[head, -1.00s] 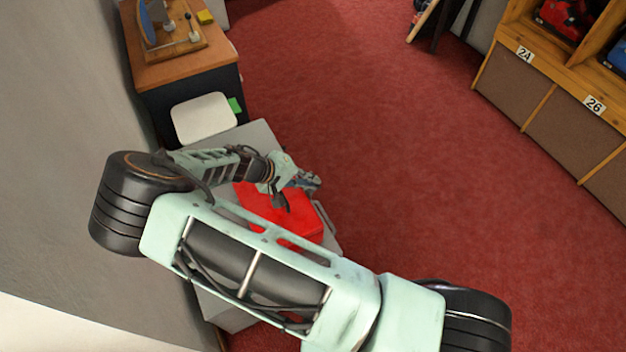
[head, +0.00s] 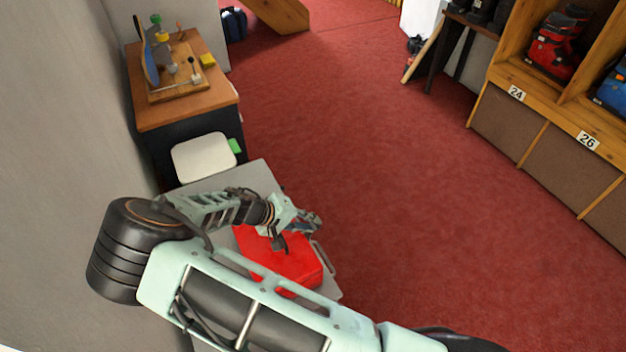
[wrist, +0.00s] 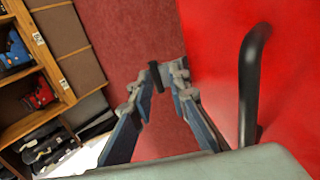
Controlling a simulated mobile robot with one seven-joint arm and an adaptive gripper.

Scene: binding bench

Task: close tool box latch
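The red tool box (head: 283,262) lies on the grey top of a bench (head: 255,178), partly hidden behind my arm in the head view. In the wrist view its red surface (wrist: 215,45) fills the upper right, with a black handle (wrist: 250,85) standing off it. My gripper (head: 297,235) is over the box's far right edge. In the wrist view the fingers of my gripper (wrist: 163,82) are apart, with carpet showing between them. A small dark and grey piece lies by the fingertips; I cannot tell whether it is the latch or whether they touch it.
A white seat (head: 203,158) and a wooden-topped desk (head: 180,108) with a device on it stand beyond the bench. A grey wall (head: 60,130) is close on the left. Red carpet (head: 390,170) is open to the right, up to numbered shelves (head: 530,120).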

